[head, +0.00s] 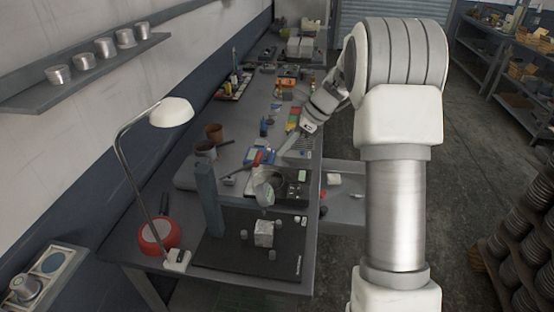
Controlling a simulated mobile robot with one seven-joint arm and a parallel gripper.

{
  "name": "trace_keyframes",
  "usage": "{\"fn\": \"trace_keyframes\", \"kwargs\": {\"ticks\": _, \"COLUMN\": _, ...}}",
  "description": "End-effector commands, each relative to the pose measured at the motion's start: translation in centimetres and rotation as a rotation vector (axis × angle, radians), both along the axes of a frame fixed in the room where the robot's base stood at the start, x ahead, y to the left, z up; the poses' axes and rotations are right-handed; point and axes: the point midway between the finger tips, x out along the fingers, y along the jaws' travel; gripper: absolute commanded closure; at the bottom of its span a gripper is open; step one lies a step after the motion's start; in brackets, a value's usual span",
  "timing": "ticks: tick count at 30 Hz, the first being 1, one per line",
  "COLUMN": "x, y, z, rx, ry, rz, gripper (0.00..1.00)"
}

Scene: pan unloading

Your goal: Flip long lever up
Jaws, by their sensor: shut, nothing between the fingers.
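My gripper (284,150) is at the end of my arm, above the middle of the workbench (312,215). It points down and to the left, near a dark box-like device (292,186). Its fingers look small and narrow, shut with nothing held. I cannot make out a long lever for certain; small parts around the device are too small to tell apart. I cannot tell whether the gripper touches anything.
A grey upright post (208,200) rises beside a dark mat (225,258) bearing a light cube (264,233). Tools and coloured items clutter the bench beyond. Open floor (460,170) lies to the right.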

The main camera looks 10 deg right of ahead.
Motion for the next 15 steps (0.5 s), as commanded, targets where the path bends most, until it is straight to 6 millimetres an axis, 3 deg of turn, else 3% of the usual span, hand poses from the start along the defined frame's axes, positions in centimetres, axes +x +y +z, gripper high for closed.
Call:
{"fn": "trace_keyframes", "kwargs": {"ticks": 6, "x": -0.3, "y": -1.0, "z": 3.2, "rx": -0.002, "ry": 0.000, "rz": -0.003, "gripper": 1.00}}
{"fn": "trace_keyframes", "kwargs": {"ticks": 15, "x": -0.5, "y": -1.3, "z": 4.2, "rx": -0.002, "ry": 0.003, "rz": -0.003, "gripper": 1.00}}
